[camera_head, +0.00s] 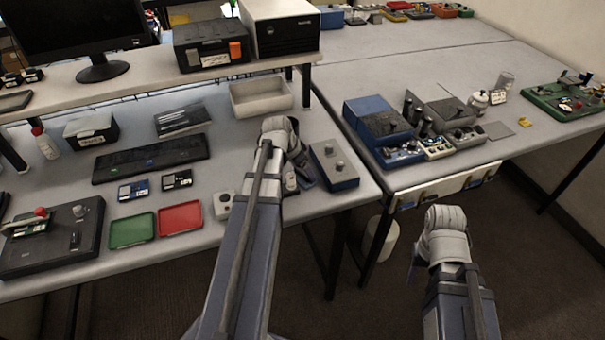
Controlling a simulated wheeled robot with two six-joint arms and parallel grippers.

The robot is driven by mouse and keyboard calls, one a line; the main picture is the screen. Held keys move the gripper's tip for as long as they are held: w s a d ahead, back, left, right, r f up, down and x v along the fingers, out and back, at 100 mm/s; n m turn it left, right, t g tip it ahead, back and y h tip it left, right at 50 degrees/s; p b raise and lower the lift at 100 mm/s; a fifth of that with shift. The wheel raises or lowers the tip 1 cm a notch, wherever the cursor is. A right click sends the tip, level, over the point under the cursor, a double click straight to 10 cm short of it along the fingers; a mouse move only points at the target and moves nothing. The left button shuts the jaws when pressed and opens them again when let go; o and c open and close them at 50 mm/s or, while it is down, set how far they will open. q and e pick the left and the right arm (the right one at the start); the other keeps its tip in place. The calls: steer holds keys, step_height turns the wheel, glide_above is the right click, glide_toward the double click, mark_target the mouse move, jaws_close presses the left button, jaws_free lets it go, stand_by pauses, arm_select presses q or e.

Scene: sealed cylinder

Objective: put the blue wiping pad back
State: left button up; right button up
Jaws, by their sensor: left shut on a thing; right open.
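My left gripper (301,172) points down over the bench, beside a blue-grey box with a knob (334,165). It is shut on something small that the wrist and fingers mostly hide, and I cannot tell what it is. I cannot make out the blue wiping pad for certain in this view. My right gripper (415,264) is open and empty, hanging over the floor in front of the right table, its fingers partly hidden by the wrist.
A green tray (132,231) and a red tray (181,219) lie left of my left arm, near a small white block (223,204). An empty beige bin (261,97) stands behind. Blue equipment (376,122) crowds the right table. A gap separates the two tables.

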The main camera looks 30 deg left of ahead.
arm_select(q)
steer(key=shift+f, duration=0.15)
steer(key=o, duration=1)
steer(key=shift+c, duration=0.2)
steer(key=shift+s+r+p, duration=0.1)
steer(key=shift+r+p, duration=0.2)
steer(key=shift+r, duration=0.25)
steer(key=p+v, duration=1)
steer(key=v, duration=0.1)
steer(key=shift+r, duration=0.2)
